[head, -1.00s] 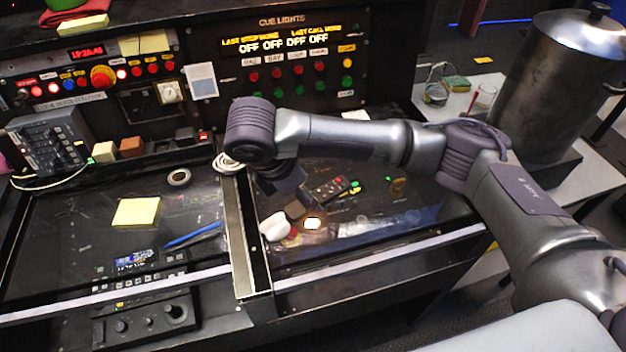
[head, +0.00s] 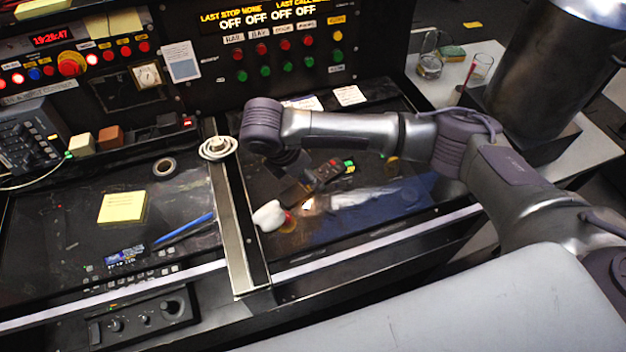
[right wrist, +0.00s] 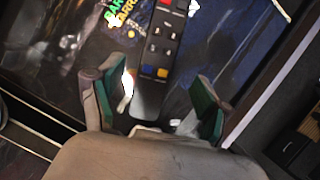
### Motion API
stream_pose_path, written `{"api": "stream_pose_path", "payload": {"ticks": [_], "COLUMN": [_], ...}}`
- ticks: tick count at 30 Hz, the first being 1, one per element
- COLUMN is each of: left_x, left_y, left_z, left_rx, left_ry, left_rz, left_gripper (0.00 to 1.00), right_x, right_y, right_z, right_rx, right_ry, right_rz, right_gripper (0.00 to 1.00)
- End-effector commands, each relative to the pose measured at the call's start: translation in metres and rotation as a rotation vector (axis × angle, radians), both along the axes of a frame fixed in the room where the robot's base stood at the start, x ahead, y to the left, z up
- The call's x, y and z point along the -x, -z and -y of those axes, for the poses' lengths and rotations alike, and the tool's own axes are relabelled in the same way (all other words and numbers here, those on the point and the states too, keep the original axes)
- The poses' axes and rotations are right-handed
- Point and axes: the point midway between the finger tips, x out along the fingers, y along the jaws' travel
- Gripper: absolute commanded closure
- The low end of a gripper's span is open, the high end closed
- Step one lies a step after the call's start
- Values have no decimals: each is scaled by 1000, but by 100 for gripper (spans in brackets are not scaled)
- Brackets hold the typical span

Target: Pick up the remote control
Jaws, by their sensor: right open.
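The remote control (head: 333,169) is dark with coloured buttons and lies on the black desk panel, just right of my right gripper (head: 300,195) in the head view. In the right wrist view the remote control (right wrist: 160,55) runs away from the gripper, its near end between the two fingers. My right gripper (right wrist: 155,108) is open, with one green-padded finger on each side of the remote and a gap to each. Part of the gripper is dim under the arm in the head view. My left gripper is not in view.
A white and red object (head: 269,215) lies left of the gripper. A metal divider strip (head: 237,220) runs along the desk to its left. A yellow note pad (head: 122,206), blue pen (head: 184,228) and tape roll (head: 164,167) lie further left. A large metal pot (head: 560,60) stands right.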

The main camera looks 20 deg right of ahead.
Motion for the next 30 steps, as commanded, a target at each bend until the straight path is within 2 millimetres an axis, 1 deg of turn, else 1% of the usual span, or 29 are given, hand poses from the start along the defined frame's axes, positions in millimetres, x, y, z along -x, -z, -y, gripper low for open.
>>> {"api": "stream_pose_path", "payload": {"ticks": [1, 3, 6, 9, 17, 18, 26, 27, 29, 30], "left_x": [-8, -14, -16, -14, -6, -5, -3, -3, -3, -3], "left_y": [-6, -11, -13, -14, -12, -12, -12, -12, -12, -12], "left_z": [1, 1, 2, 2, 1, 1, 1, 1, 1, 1], "left_rx": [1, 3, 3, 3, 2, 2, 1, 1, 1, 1], "left_ry": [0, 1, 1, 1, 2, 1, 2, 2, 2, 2], "left_rz": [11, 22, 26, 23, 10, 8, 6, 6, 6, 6], "left_gripper": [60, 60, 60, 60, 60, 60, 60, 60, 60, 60], "right_x": [-2, -5, -7, -9, -9, -9, -9, -9, -9, -9], "right_y": [5, 15, 30, 38, 41, 41, 40, 40, 40, 40], "right_z": [4, 7, 12, 14, 15, 15, 14, 14, 14, 14], "right_rx": [5, 4, 4, 3, 2, 2, 1, 1, 1, 1], "right_ry": [3, 4, 3, 2, 0, 0, 0, 0, 0, 0], "right_rz": [-4, -4, -3, -1, 0, 0, 0, 0, 0, 0], "right_gripper": [23, 23, 23, 23, 23, 30, 73, 80, 90, 92]}}
